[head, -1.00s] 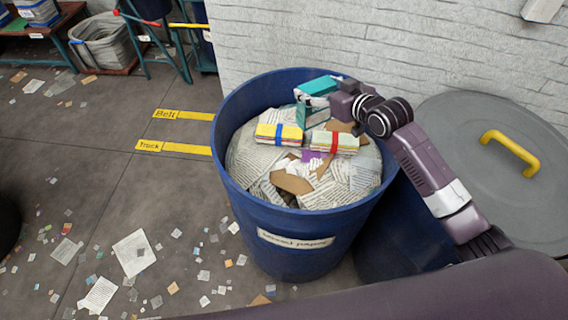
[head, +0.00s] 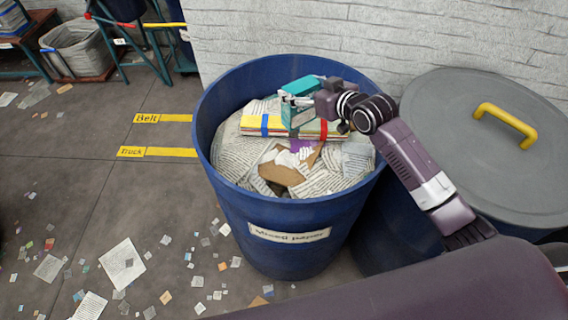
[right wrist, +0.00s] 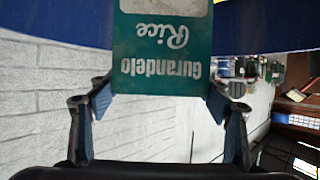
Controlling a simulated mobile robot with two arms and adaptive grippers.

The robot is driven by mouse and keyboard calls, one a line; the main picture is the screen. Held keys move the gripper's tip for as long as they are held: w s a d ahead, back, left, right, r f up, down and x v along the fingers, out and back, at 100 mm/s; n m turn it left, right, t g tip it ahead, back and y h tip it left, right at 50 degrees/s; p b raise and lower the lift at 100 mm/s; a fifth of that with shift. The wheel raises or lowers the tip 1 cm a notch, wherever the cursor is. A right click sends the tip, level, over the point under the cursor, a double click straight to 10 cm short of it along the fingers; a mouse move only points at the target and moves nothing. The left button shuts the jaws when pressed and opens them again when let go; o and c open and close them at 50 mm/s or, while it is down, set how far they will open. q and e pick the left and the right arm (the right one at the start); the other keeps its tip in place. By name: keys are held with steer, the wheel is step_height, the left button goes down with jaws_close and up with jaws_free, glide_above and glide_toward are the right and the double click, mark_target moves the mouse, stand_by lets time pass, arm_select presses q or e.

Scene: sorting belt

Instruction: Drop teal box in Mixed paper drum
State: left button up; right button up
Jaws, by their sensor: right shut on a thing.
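The teal box (head: 291,118), lettered "Gurandelo Rice", is held by my right gripper (head: 300,98) over the paper inside the blue drum labelled "Mixed paper" (head: 262,210). In the right wrist view the teal box (right wrist: 160,68) hangs between the two fingers of my right gripper (right wrist: 158,105), with a pale panel at the picture's top edge. In the head view the box overlaps the paper bundles, and I cannot tell whether it touches them. My left gripper is not in view.
Strapped paper bundles (head: 258,130) lie on crumpled newsprint in the drum. A grey lid with a yellow handle (head: 506,128) covers another blue drum at the right. A white brick wall (head: 300,30) stands behind. Paper scraps litter the floor at left.

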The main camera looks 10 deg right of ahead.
steer(key=o, duration=0.9)
steer(key=v, duration=1.2)
steer(key=shift+d, duration=0.1)
